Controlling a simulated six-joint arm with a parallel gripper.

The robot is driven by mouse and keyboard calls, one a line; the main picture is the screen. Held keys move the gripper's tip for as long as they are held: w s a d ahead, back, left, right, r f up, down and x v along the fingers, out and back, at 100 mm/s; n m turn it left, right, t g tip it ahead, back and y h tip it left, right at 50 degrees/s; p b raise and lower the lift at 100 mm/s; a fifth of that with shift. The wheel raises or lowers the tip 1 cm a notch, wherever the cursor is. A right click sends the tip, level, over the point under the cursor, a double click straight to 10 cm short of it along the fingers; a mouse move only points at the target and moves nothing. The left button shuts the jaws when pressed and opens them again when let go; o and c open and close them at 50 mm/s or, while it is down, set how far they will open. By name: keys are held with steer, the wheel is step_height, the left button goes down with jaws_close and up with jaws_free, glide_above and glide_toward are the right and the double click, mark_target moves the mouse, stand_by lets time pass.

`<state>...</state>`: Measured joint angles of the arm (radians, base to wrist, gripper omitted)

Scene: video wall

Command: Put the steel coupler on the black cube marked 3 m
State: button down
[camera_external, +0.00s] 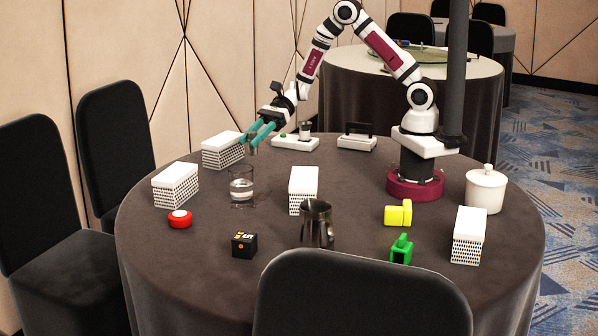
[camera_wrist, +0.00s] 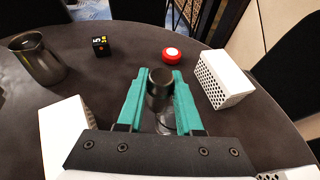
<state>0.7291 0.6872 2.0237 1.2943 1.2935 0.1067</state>
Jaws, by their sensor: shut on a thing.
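My gripper (camera_external: 262,135) is above the far left part of the table, with its teal fingers shut on the steel coupler. The coupler (camera_wrist: 158,88) is a dark grey metal cylinder between the fingers (camera_wrist: 160,95) in the wrist view, its round open end showing. In the external view it is small and partly hidden by the fingers. The black cube (camera_external: 244,245) sits on the table at the front left, apart from the gripper. It has yellowish and white marks and an orange dot; I cannot read "3 m". It also shows in the wrist view (camera_wrist: 101,46).
A clear glass (camera_external: 241,187) stands below the gripper. A steel pitcher (camera_external: 317,226) stands right of the cube, a red button (camera_external: 180,219) left of it. White patterned boxes (camera_external: 175,186) stand around. Yellow (camera_external: 397,214) and green (camera_external: 401,250) pieces lie right. The table between glass and cube is clear.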

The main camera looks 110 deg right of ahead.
steer(key=w+a+r+n+g+y, duration=0.15)
steer(key=w+a, duration=0.25)
steer(key=a, duration=0.5)
steer(key=w+a+r+n+y, duration=0.1)
steer(key=w+a+r, duration=0.1)
steer(key=w+a, duration=0.5)
glide_above(244, 236)
steer(key=shift+g, duration=0.25)
step_height(244, 236, down, 7)
steer(key=shift+f, duration=0.1)
step_height(244, 236, down, 3)
steer(key=shift+a+f, duration=0.1)
steer(key=shift+f, duration=0.4)
steer(key=c, duration=0.6)
jaws_free()
steer(key=shift+f, duration=0.1)
steer(key=shift+o, duration=0.2)
